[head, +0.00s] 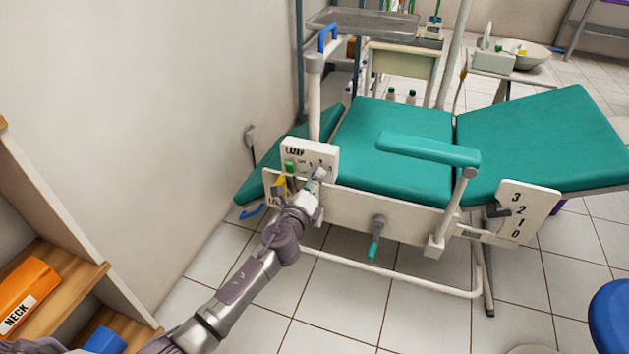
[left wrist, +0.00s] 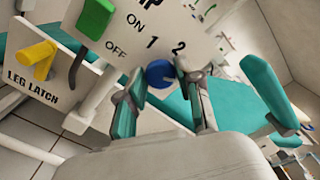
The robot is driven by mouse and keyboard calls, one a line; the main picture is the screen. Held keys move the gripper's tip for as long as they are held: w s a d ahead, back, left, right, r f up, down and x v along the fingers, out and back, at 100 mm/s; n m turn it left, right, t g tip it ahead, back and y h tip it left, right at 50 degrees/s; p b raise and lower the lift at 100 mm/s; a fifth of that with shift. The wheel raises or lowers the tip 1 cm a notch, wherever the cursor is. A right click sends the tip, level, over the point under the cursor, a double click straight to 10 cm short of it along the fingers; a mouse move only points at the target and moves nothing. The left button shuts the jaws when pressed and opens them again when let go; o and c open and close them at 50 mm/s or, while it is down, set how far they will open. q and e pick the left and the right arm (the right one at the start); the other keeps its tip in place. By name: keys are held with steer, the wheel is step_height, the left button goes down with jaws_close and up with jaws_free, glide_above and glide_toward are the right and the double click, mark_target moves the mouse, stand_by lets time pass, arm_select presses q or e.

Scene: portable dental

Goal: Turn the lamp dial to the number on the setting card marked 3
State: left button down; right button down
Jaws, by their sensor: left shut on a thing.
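The white lamp panel (head: 296,150) is on the near left side of the green chair. In the left wrist view, the panel (left wrist: 208,42) shows ON and OFF by a green switch (left wrist: 93,20) and the numbers 1 and 2; the rest of the scale is hidden. The blue lamp dial (left wrist: 160,73) sits below the numbers. My left gripper (head: 318,174) reaches the panel's lower right. In the left wrist view its fingers (left wrist: 160,80) are on either side of the dial, shut on it. I cannot read the dial's pointer. I make out no setting card. My right gripper is out of view.
A yellow lever (left wrist: 37,58) labelled LEG LATCH is beside the panel. A white plate (head: 528,210) numbered 3, 2, 1, 0 is at the chair's right. A crank with a green handle (head: 374,248) hangs below the seat. A shelf (head: 60,270) with an orange NECK item stands at left.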

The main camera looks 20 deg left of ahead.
arm_select(q)
steer(key=shift+f, duration=0.1)
steer(key=c, duration=0.8)
jaws_free()
steer(key=s, duration=1.2)
steer(key=shift+a, duration=0.2)
